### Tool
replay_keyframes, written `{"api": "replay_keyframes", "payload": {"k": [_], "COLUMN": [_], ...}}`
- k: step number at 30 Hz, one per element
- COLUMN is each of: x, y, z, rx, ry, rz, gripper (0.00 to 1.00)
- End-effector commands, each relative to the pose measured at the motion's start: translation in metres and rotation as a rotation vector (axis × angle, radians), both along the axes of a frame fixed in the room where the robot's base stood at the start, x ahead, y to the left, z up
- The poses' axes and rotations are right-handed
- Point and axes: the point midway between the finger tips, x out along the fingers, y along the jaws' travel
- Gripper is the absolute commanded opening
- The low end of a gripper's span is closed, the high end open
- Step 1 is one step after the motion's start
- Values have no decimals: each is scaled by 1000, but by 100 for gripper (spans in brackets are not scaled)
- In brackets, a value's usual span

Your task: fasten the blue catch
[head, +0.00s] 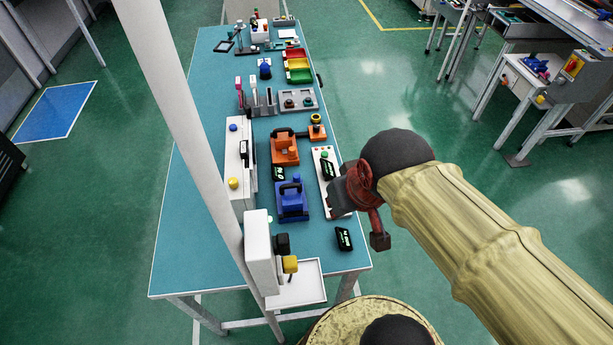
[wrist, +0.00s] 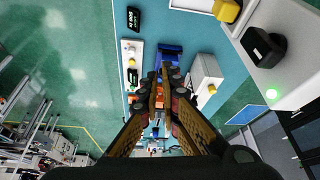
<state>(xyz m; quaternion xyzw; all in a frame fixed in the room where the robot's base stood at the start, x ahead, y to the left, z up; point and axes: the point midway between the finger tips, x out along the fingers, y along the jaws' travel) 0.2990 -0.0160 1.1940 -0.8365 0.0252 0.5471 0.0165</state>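The blue catch (head: 292,207) is a blue block with a dark loop-shaped part on top, on the teal table. In the wrist view the blue catch (wrist: 171,51) shows beyond the fingertips, partly covered by them. My gripper (head: 362,222) is above the table's right edge, to the right of the blue catch and apart from it. In the wrist view its fingers (wrist: 163,82) run close together toward their tips; I cannot tell how wide the gap is. Nothing is clearly held.
An orange catch (head: 285,156) sits just behind the blue one. A white panel with buttons (head: 326,168) lies to its right, a long white box (head: 237,160) to its left. A white upright box (head: 259,250) with dark and yellow knobs stands in front. A black display (head: 344,239) lies near the edge.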

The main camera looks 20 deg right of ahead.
Motion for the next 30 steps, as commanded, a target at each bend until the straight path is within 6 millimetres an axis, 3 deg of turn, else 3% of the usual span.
{"api": "replay_keyframes", "payload": {"k": [8,17,30], "x": [31,79,160], "y": [-30,-59,-110], "z": [-39,-80,-166], "rx": [45,164,404], "ry": [186,325,475], "rz": [-117,-319,-828], "gripper": [0,0,0]}}
